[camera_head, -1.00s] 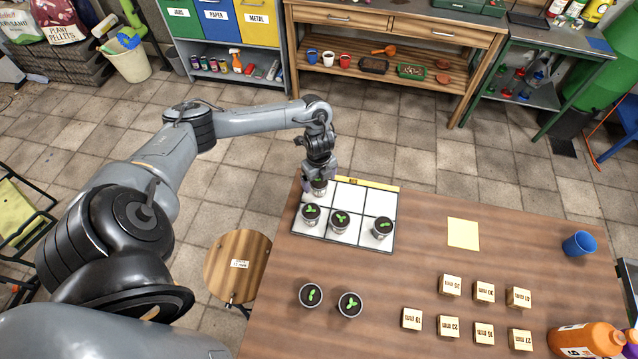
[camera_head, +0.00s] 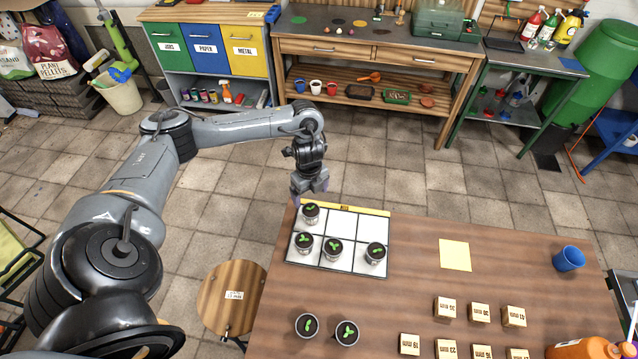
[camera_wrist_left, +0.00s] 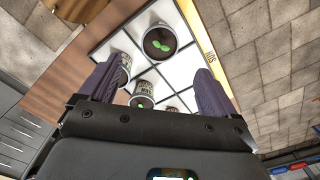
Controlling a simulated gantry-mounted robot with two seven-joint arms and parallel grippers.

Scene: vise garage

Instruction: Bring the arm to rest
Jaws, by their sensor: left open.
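My left gripper (camera_head: 311,183) is open and empty just past the far left corner of the white gridded tray (camera_head: 345,222). In the left wrist view the two dark fingers (camera_wrist_left: 155,85) are spread apart with nothing between them at the tips. A seedling pot (camera_head: 310,214) stands in the tray's far left cell, close to the gripper but apart from it; it also shows in the left wrist view (camera_wrist_left: 160,41). Three more pots (camera_head: 332,250) stand in the near row of cells. My right gripper is not in view.
Two more seedling pots (camera_head: 346,333) stand on the brown table (camera_head: 420,270) in front of the tray. Several numbered wooden blocks (camera_head: 445,309), a yellow sheet (camera_head: 455,255) and a blue cup (camera_head: 569,258) are to the right. A round stool (camera_head: 231,298) stands left of the table.

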